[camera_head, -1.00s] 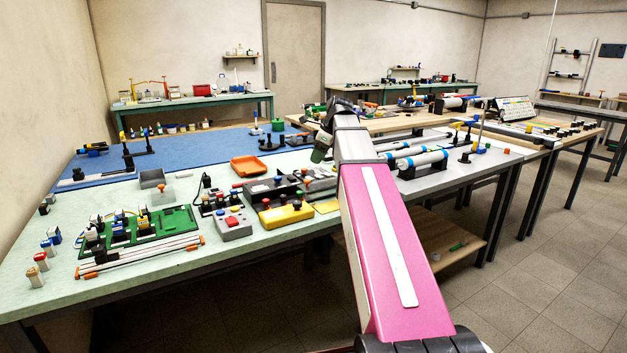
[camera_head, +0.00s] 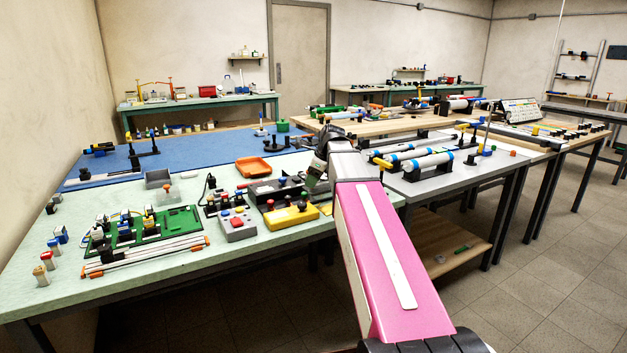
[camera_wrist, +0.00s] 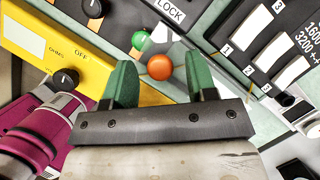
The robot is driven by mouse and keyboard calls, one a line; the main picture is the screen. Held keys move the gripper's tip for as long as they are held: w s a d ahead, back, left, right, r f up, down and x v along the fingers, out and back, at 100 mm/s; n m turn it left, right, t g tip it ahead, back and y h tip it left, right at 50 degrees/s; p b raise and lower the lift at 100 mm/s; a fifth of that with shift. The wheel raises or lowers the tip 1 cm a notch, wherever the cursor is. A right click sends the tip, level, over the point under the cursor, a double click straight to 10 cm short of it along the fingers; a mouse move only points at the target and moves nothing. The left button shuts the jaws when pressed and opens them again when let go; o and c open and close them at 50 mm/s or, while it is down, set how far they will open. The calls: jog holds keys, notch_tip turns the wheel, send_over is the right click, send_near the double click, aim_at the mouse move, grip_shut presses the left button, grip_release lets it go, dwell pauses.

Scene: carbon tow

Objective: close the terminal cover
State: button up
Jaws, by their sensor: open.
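My gripper (camera_wrist: 160,82) is open, with two green fingers apart; nothing is held between them. In the head view my gripper (camera_head: 314,180) is low over the bench, at the right end of the dark boxes. In the wrist view an orange round knob (camera_wrist: 160,67) shows between the fingertips; contact cannot be told. A green round knob (camera_wrist: 140,41) is just beyond it. A black numbered block (camera_wrist: 258,48) with pale slots is at upper right. Which part is the terminal cover I cannot tell for sure; a pale, clear-looking piece lies around the knobs.
A yellow box (camera_head: 291,215) with knobs stands in front of the dark boxes (camera_head: 273,190). It also fills the left of the wrist view (camera_wrist: 40,45). A grey box (camera_head: 237,226), a green board (camera_head: 150,231) and an orange tray (camera_head: 254,167) are to the left.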

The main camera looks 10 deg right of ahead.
grip_shut()
jog(key=s+a, duration=0.1)
jog(key=a, duration=0.4)
jog(key=s+a, duration=0.2)
jog(key=a, duration=0.4)
jog(key=s+a, duration=0.2)
jog(key=a, duration=0.3)
jog(key=shift+s+a, duration=0.2)
jog(key=shift+a, duration=0.05)
grip_release()
jog(key=shift+a, duration=0.1)
jog(key=shift+r, duration=0.1)
jog(key=v, duration=1)
jog(key=shift+r, duration=0.3)
jog(key=shift+s, duration=0.15)
